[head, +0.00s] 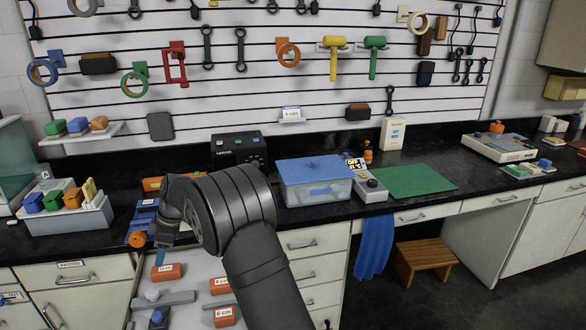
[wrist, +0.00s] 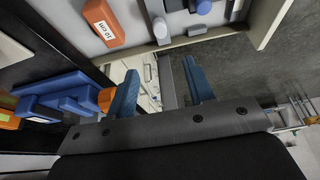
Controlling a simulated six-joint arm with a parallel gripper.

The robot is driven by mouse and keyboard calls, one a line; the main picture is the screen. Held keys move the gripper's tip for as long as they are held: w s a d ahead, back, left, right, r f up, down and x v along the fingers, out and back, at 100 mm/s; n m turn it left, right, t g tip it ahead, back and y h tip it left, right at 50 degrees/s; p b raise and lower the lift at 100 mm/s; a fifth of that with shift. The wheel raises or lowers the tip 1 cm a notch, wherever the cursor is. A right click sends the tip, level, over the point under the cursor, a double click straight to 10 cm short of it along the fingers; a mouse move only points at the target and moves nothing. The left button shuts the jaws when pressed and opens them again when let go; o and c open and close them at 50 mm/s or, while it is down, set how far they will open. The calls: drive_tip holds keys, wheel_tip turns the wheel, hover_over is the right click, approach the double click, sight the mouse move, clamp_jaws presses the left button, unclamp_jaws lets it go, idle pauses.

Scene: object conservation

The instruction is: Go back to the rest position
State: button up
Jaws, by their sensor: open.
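My gripper (wrist: 162,88) shows in the wrist view with its two blue fingers spread apart and nothing between them. In the head view my dark arm rises from the bottom centre and bends left. Its end is over the front edge of the black counter (head: 290,222), above an open drawer (head: 190,285). The fingertips are mostly hidden there by the arm.
The drawer holds orange labelled blocks (head: 168,272) and grey pieces. A blue and orange tool (head: 140,236) lies on the counter close to my gripper. A blue-lidded clear box (head: 316,190) and a green mat (head: 412,181) are to the right. Tools hang on the back wall.

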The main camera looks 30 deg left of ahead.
sight(151, 292)
drive_tip(key=x, duration=1.5)
drive_tip(key=shift+s+a+f, duration=0.15)
drive_tip(key=shift+a+f, duration=0.05)
drive_tip(key=shift+f, duration=0.15)
drive_tip(key=v, duration=1.8)
drive_tip(key=x, duration=1.7)
drive_tip(key=shift+f, duration=0.15)
drive_tip(key=shift+s+a+f, duration=0.15)
drive_tip(key=shift+s+f, duration=0.05)
drive_tip(key=shift+f, duration=0.1)
drive_tip(key=m+t+y, duration=0.1)
drive_tip(key=m, duration=0.3)
drive_tip(key=shift+s+m, duration=0.1)
drive_tip(key=shift+m, duration=0.3)
drive_tip(key=shift+m+t, duration=1)
drive_tip(key=shift+m, duration=0.9)
drive_tip(key=shift+s+m+t, duration=0.1)
drive_tip(key=shift+m+t, duration=0.35)
drive_tip(key=shift+m, duration=0.7)
drive_tip(key=shift+s+m+t, duration=0.1)
drive_tip(key=shift+m+t, duration=0.35)
drive_tip(key=shift+m, duration=0.7)
drive_tip(key=shift+m+t+h, duration=0.3)
drive_tip(key=shift+m+t, duration=0.3)
drive_tip(key=shift+m, duration=1.4)
